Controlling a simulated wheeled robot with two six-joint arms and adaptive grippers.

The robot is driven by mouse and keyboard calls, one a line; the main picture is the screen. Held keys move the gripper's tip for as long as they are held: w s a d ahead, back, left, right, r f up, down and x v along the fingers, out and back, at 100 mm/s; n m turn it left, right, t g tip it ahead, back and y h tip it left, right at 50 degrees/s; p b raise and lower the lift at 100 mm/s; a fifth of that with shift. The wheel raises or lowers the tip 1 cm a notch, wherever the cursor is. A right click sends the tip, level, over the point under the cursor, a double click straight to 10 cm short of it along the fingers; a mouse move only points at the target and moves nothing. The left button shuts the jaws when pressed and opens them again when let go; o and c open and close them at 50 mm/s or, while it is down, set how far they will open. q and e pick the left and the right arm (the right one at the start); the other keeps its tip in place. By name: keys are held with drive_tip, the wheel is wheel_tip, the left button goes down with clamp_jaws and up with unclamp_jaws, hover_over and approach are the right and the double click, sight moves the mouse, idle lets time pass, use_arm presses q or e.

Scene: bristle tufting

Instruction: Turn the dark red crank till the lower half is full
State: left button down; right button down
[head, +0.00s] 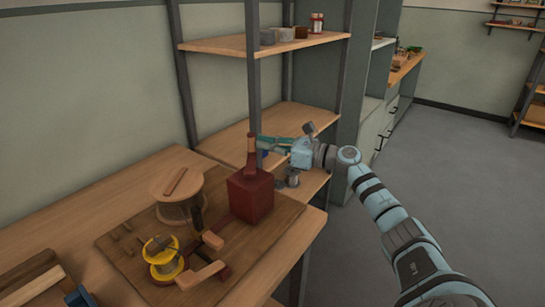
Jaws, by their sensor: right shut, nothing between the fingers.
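A dark red box (250,195) stands on a wooden board (130,255) on the workbench. A dark red arm with an upright wooden handle (251,150) rises at its top; I take this for the crank. My right gripper (264,146) is shut and empty, beside the handle on its right. I cannot tell whether it touches the handle. A yellow spool (164,266) with pale wound material stands at the front of the board. Wooden blocks (203,277) lie by it, and the state of any lower half is too small to read. My left gripper is out of view.
A round wooden drum (178,184) stands on the board behind the yellow spool. A wooden tray (32,282) lies at the bottom left. A shelf unit with metal posts (254,70) stands behind the bench, near my right gripper. Open floor (440,190) lies to the right.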

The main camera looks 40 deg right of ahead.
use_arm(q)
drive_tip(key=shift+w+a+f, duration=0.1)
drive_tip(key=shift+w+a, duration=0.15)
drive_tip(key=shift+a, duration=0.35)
use_arm(e)
drive_tip(key=shift+w+a, duration=0.4)
drive_tip(key=shift+w, duration=0.2)
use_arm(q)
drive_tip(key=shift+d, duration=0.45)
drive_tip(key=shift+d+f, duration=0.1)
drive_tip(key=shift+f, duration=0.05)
